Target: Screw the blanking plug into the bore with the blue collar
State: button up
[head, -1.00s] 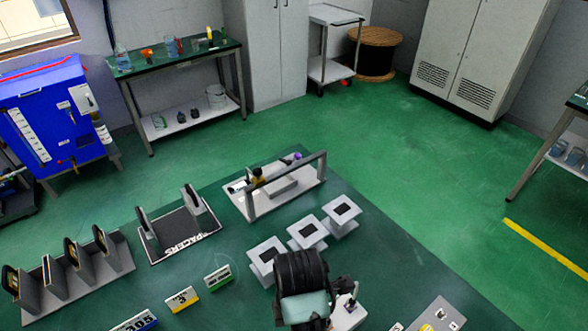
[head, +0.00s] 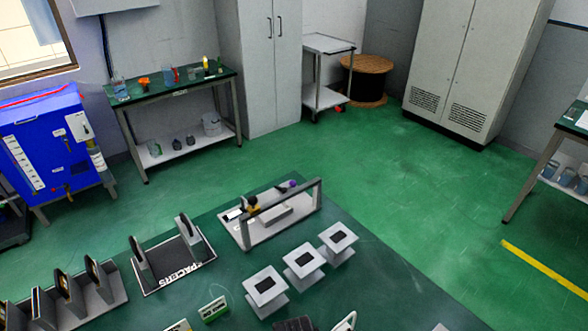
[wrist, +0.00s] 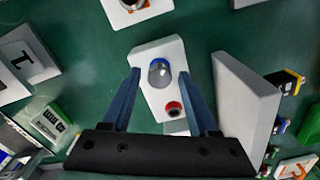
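In the wrist view a white block (wrist: 150,50) lies below my gripper (wrist: 159,72). On it a silver, rounded piece (wrist: 157,70) shows with blue at its rim, at the place of the blue collar (wrist: 166,75). I cannot tell whether this piece is the blanking plug or how deep it sits. A second bore with a red collar (wrist: 173,107) lies nearer my gripper's base. My two blue fingers are wide apart, one on each side of the silver piece, with gaps to it. In the head view my gripper is not clearly seen.
A tall grey block (wrist: 245,100) stands close right of my fingers. In the head view, white pedestals (head: 265,285), a framed stand (head: 262,228), the spacers rack (head: 172,262) and a slotted rack (head: 75,295) stand on the green table (head: 375,265).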

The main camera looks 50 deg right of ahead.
grip_shut()
